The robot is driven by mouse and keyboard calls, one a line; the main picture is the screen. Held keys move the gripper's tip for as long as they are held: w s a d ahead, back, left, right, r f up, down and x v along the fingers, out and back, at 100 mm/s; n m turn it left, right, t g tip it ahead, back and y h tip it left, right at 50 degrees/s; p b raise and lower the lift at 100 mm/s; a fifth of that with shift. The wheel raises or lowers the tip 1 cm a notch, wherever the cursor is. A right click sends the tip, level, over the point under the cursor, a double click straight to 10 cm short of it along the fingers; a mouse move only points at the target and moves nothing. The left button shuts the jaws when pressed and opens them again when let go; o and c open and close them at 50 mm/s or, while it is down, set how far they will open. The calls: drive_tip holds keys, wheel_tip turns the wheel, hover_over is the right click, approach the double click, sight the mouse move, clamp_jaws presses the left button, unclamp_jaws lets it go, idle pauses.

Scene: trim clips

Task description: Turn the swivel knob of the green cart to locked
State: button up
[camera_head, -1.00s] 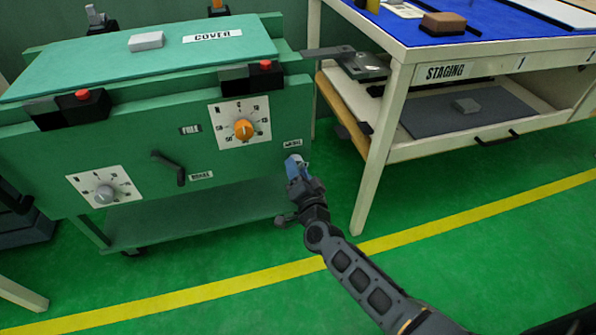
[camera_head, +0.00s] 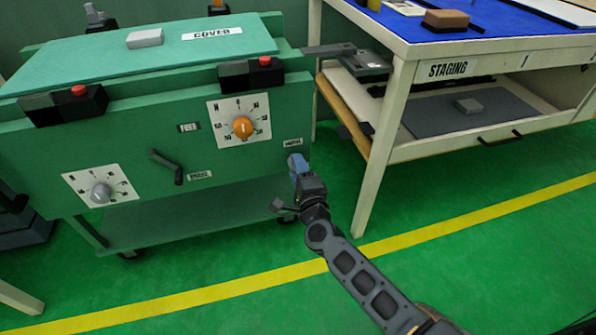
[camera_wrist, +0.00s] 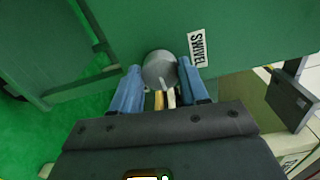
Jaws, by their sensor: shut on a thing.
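The green cart (camera_head: 60,165) stands at the left in the head view, with its front panel facing me. In the wrist view, the swivel knob (camera_wrist: 159,68) is a round grey knob on the green panel, just left of a label reading SWIVEL (camera_wrist: 197,49). My gripper (camera_head: 297,165) is at the right end of the cart's front in the head view, where it hides the knob. In the wrist view, the two blue fingers of my gripper (camera_wrist: 159,80) are on either side of the knob, shut on it. Pale marks show just below the knob, between the fingers.
The cart panel also carries an orange dial (camera_head: 243,127), a grey dial (camera_head: 101,193) and a dark lever (camera_head: 168,165) by small labels. A white STAGING table (camera_head: 397,125) stands close to the right. Green floor with a yellow line (camera_head: 215,295) is clear in front.

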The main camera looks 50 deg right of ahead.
drive_tip(key=shift+f+m, duration=0.1)
drive_tip(key=shift+m, duration=0.3)
drive_tip(key=o, duration=1.1)
drive_tip(key=shift+c, duration=0.2)
drive_tip(key=p+v, duration=0.1)
drive_tip(key=v, duration=0.7)
drive_tip(key=shift+w, duration=0.1)
